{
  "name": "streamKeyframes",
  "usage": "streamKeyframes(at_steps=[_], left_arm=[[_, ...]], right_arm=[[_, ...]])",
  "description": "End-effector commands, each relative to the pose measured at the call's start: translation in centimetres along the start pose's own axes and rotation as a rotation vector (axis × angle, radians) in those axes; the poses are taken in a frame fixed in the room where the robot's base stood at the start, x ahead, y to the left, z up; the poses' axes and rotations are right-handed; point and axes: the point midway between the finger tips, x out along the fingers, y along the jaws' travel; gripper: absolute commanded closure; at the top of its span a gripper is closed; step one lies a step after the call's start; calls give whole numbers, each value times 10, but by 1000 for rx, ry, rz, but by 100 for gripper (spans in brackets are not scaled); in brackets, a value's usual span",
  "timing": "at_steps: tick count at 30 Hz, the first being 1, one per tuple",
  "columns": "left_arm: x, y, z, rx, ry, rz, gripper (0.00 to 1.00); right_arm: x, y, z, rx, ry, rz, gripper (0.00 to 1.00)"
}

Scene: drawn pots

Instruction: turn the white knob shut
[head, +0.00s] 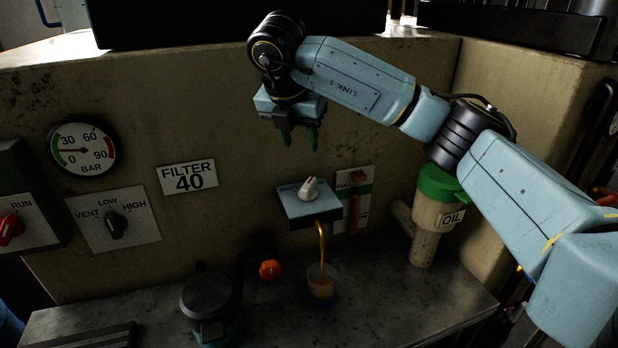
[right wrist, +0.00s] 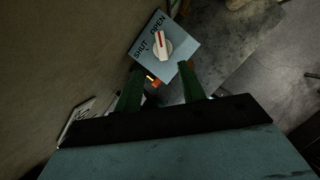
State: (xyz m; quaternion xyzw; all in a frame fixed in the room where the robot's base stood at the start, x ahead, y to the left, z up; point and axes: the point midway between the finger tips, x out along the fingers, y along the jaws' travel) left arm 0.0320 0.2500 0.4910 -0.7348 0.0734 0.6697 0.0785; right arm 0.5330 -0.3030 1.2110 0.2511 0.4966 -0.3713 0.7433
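The white knob (head: 309,189) sits on top of a blue-grey box (head: 292,205) on the wall. In the right wrist view the white knob (right wrist: 160,45) has a red mark turned toward the OPEN end of the plate (right wrist: 182,52), away from SHUT. Amber liquid (head: 321,240) runs from the spout under the box into a clear cup (head: 320,289). My right gripper (head: 299,146) is above the knob, apart from it. In the right wrist view its green fingers (right wrist: 160,66) are spread with nothing between them. My left gripper is not in view.
An orange knob (head: 270,269) and a dark pot (head: 208,300) are left of the cup. A green-lidded OIL container (head: 437,205) stands further right. The dial (head: 113,225) and gauge (head: 83,151) are far left.

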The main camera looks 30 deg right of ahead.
Motion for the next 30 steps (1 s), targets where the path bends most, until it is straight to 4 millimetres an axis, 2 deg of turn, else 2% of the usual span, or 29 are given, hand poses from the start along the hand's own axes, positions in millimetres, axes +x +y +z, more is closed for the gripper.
streamKeyframes(at_steps=[5, 14, 18, 24, 30], left_arm=[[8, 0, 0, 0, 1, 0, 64], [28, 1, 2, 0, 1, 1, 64], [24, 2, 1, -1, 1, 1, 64], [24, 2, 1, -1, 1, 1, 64], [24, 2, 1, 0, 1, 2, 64]], right_arm=[[22, -2, 0, 6, -2, -11, 60], [86, -3, -2, 4, 2, -11, 60], [107, -3, 1, 4, -1, -10, 60], [127, -3, 1, 4, -3, -7, 60], [132, -2, 1, 3, -3, -7, 60]])
